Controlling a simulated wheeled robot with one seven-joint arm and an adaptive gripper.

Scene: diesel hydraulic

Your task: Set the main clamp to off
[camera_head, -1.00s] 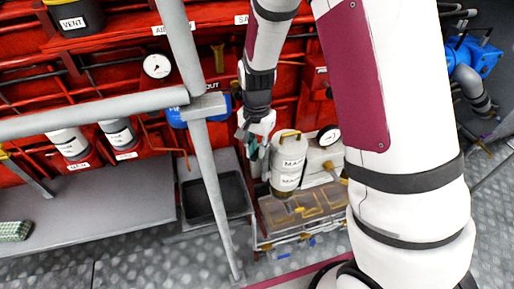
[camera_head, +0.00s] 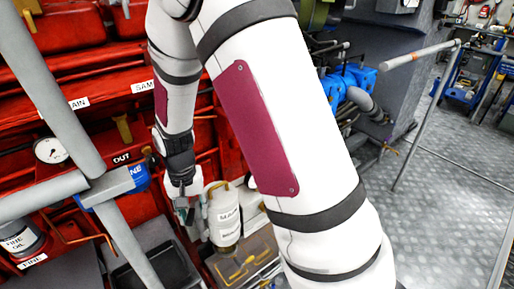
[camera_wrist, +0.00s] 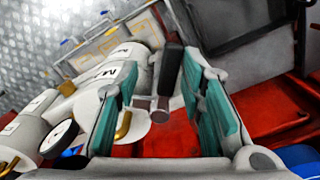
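A small clamp lever with a black handle (camera_wrist: 171,72) and a grey metal pivot (camera_wrist: 160,108) shows in the wrist view; I take it to be the main clamp. My gripper (camera_wrist: 158,74) has its two teal-padded fingers apart, one on each side of the handle. I cannot tell whether a pad touches it. In the head view my gripper (camera_head: 184,207) is just left of the white main canister (camera_head: 224,214), and the lever is not clear there. The canister, its label partly cut off, also shows in the wrist view (camera_wrist: 100,82). No on or off mark is readable.
A grey post (camera_head: 128,240) and rail stand left of my arm. A black tray (camera_head: 150,272) lies below the gripper. A white-faced gauge (camera_wrist: 58,138) and brass fittings (camera_wrist: 124,125) are close by in the wrist view. Open floor (camera_head: 450,165) lies to the right.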

